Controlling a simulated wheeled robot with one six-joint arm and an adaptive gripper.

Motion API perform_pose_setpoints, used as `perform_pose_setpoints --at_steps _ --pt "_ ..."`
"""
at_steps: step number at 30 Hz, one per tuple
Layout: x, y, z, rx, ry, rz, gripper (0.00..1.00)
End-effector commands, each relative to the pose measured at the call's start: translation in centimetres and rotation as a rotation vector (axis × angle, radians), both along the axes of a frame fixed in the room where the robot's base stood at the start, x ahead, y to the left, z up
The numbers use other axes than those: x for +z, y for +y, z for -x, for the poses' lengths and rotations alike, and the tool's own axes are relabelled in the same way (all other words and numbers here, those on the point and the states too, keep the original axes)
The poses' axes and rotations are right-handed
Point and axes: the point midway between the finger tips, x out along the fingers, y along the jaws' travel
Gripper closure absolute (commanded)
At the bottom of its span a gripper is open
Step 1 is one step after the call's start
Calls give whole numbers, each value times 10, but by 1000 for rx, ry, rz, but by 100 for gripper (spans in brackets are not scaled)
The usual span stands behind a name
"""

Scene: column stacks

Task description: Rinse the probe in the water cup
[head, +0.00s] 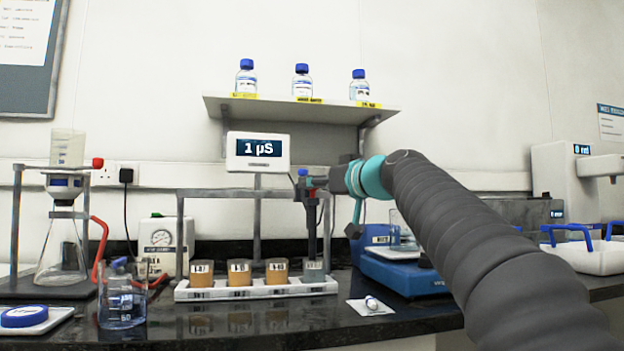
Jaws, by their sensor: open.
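The probe (311,237) is a dark grey upright shaft near the right end of a rack. Its lower end meets the clear cup (314,272) at the rack's right end. I cannot tell whether the tip is inside. This cup looks paler than the brown-filled ones, and I take it for the water cup. My gripper (317,182) comes in from the right at the height of the probe's top. Its jaws are open around or just beside the probe's upper part; the small size hides which. A meter display (258,152) behind reads 1 µS.
Several cups with brown contents, one of them a brown cup (239,272), stand left in the white rack (258,292). A glass beaker (122,305) is at front left. A blue balance (405,272) sits right of the rack. A shelf (300,108) with bottles hangs above.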

Motion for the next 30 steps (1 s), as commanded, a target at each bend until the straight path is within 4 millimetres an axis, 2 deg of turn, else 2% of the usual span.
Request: perform_pose_setpoints --at_steps 6,16,17,21,23,30 --pt "1 12 -16 0 1 1 49" --pt "0 14 -18 -1 -1 1 49" --pt "0 14 -18 0 -1 1 52" --pt "0 14 -18 0 -1 1 87" --pt "0 14 -18 0 -1 1 100" --pt "1 14 -18 0 -1 1 100"
